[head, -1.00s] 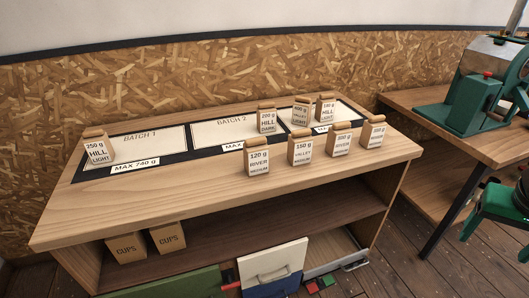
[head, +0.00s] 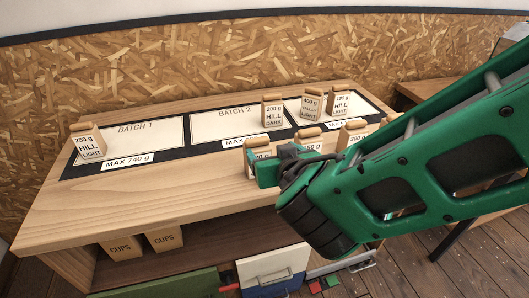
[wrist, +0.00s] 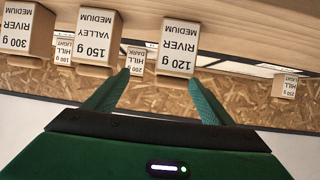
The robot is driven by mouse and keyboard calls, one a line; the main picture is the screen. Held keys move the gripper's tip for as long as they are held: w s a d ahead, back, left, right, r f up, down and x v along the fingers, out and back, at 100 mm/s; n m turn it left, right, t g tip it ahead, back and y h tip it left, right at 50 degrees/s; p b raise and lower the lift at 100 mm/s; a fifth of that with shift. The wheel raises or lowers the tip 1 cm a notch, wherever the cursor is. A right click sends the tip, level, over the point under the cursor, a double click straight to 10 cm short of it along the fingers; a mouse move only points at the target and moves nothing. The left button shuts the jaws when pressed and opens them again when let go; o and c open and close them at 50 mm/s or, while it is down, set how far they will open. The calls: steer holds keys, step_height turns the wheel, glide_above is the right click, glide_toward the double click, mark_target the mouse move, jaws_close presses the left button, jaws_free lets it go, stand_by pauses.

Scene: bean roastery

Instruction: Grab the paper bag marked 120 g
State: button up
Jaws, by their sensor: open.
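The paper bag marked 120 g (head: 257,143), labelled RIVER MEDIUM, stands on the wooden bench top near its front edge. I cannot tell whether a finger touches the bag.
The 150 g bag (wrist: 95,38) stands close beside it, with the 300 g bag (wrist: 25,30) beyond. Behind are the 200 g bag (head: 274,109), 450 g bag (head: 311,104) and 180 g bag (head: 341,104). The 250 g bag (head: 88,143) is far left. The bench's front left is clear.

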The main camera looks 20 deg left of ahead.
mark_target(258, 147)
steer(key=shift+s+a+n+y, duration=0.15)
steer(key=shift+s+a, duration=0.1)
steer(key=shift+a, duration=0.35)
steer(key=shift+s+a+n+y, duration=0.15)
steer(key=shift+s+a, duration=0.05)
steer(key=shift+a, duration=0.35)
steer(key=x, duration=0.5)
steer(key=shift+w, duration=0.1)
steer(key=shift+f+x, duration=0.15)
steer(key=shift+x, duration=1.2)
steer(key=shift+f+x, duration=0.1)
steer(key=shift+x, duration=1.25)
steer(key=shift+d, duration=0.1)
steer(key=c, duration=1.2)
